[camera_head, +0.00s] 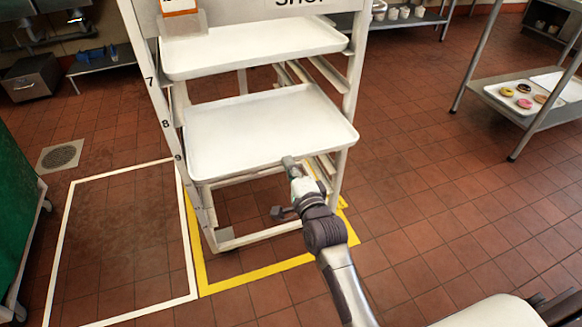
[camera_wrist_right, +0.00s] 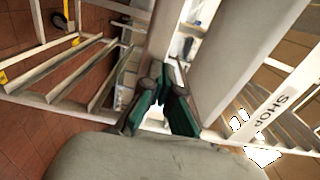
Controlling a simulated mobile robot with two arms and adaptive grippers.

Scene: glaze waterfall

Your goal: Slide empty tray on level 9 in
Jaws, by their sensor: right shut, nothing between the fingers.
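An empty white tray (camera_head: 265,125) lies in the white rack near the label 9 on the left post. Its front edge sticks out towards me, and its right front corner covers part of the right post. My right gripper (camera_head: 289,162) is shut and empty at the middle of that front edge. I cannot tell whether it touches. In the right wrist view, the dark green fingers (camera_wrist_right: 165,97) point into the rack beside a broad pale panel, probably a tray. My left gripper is out of view.
Another empty white tray (camera_head: 255,48) sits higher in the rack (camera_head: 203,210). A yellow floor line (camera_head: 255,275) runs around the rack's base. A green cart (camera_head: 18,200) stands at the left, and a steel table (camera_head: 535,115) with donuts at the right. Floor between is clear.

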